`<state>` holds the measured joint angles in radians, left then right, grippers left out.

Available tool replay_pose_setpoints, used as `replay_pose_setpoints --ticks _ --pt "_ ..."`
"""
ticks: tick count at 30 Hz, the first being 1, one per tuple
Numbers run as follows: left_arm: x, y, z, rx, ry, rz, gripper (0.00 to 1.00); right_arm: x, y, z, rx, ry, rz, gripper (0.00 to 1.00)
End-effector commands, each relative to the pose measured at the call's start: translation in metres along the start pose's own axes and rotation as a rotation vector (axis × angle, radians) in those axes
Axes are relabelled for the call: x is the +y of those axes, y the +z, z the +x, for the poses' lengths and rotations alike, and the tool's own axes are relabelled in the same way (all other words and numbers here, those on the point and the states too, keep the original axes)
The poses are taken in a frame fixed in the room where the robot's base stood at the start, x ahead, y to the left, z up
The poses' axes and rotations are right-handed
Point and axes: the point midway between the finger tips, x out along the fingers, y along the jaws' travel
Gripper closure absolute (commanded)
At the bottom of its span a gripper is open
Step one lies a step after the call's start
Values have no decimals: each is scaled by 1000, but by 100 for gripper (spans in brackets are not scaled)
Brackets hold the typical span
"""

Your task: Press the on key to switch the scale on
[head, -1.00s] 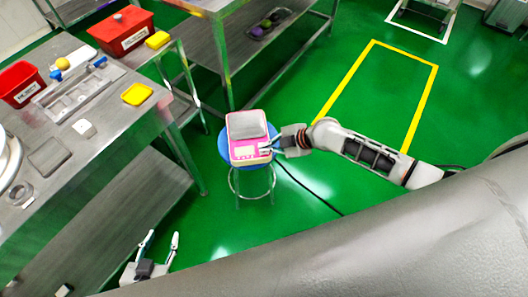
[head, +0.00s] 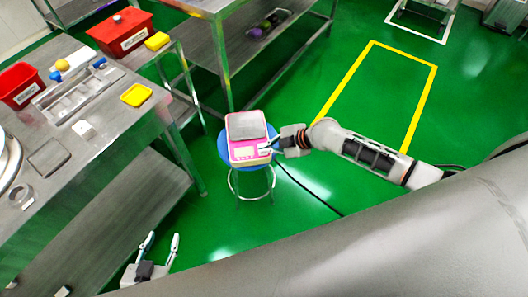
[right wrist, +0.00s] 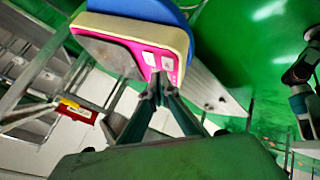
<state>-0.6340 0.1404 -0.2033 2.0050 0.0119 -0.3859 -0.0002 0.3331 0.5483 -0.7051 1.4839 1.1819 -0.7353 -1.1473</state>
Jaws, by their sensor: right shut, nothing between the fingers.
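The scale (head: 247,131) is pink and cream with a grey weighing plate, and it sits on a round blue stool (head: 223,148). Its pink front panel carries pale key or display patches. My right gripper (head: 266,150) is shut and empty, with its fingertips at the right part of that panel. In the right wrist view the scale (right wrist: 135,45) appears upside down, and the shut fingertips of my right gripper (right wrist: 160,84) are close to the panel's edge. I cannot tell whether they touch a key; the on key is not legible. My left gripper (head: 160,244) is open and empty, low at the left, far from the scale.
A steel shelf unit (head: 215,70) stands behind the stool. A black cable (head: 310,192) lies on the green floor, which is otherwise mostly open to the right.

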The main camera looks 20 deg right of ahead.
Motion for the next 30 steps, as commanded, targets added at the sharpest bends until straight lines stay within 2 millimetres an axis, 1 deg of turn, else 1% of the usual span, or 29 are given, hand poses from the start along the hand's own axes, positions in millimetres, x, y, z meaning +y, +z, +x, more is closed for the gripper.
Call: replay_pose_setpoints --ticks 8,19,30 --pt "1 2 0 -3 1 0 60 0 0 0 0 0 0 100" --pt "4 15 3 -17 5 -3 60 -5 5 7 0 -1 0 100" --pt "3 15 3 -16 4 -2 60 -4 5 6 0 0 0 100"
